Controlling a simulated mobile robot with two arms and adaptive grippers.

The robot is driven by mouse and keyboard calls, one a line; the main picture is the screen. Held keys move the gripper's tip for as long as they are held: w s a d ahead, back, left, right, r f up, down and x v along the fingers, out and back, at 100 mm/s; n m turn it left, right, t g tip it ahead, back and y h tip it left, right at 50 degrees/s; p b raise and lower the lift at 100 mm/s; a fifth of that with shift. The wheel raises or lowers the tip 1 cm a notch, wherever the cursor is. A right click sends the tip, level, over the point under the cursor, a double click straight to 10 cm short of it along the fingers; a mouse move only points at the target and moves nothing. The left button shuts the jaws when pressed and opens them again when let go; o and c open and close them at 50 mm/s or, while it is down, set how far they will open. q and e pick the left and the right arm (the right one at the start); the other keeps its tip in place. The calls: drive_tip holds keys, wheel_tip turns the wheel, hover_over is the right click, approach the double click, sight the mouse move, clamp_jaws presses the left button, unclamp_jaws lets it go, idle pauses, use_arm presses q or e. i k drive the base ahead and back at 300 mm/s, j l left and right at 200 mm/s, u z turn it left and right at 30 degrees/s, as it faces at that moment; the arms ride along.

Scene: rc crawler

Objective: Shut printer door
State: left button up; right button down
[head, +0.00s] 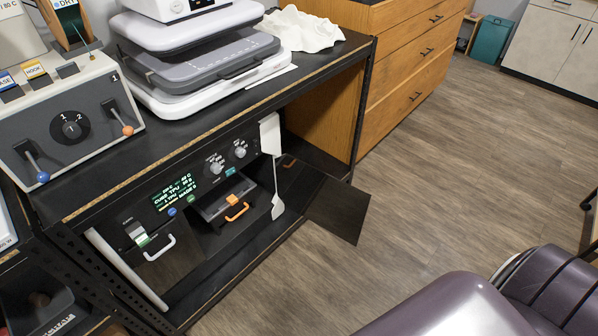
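The printer (185,195) is a black machine under the dark bench, with a lit green display, knobs and coloured buttons. A dark flat door panel (338,208) stands swung open at its right side, jutting out over the floor. Neither gripper is in view.
A heat press (205,65) and a lever control box (70,120) stand on the bench. Wooden drawers (415,50) stand behind. The wood floor (440,170) right of the door is clear. Purple parts, apparently mine, fill the lower right.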

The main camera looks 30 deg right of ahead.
sight(333, 204)
drive_tip(key=l+u, duration=0.25)
drive_tip(key=u, duration=0.2)
drive_tip(key=i+l+u, duration=0.1)
drive_tip(key=l+u, duration=0.15)
drive_tip(key=u, duration=0.25)
drive_tip(key=l+u, duration=0.15)
drive_tip(key=l, duration=0.35)
drive_tip(key=k+l+u, duration=0.15)
drive_tip(key=l, duration=0.3)
drive_tip(key=l+u, duration=0.1)
drive_tip(key=l, duration=0.4)
drive_tip(key=k+l+u, duration=0.15)
drive_tip(key=l, duration=0.3)
drive_tip(key=k+l+u, duration=0.15)
drive_tip(key=l, duration=0.3)
drive_tip(key=k+l, duration=0.1)
drive_tip(key=l, duration=0.3)
drive_tip(key=k+l, duration=0.1)
drive_tip(key=l, duration=0.25)
drive_tip(key=k+l, duration=0.15)
drive_tip(key=l, duration=0.25)
drive_tip(key=k+l, duration=0.1)
drive_tip(key=l, duration=0.25)
drive_tip(key=k+u, duration=0.2)
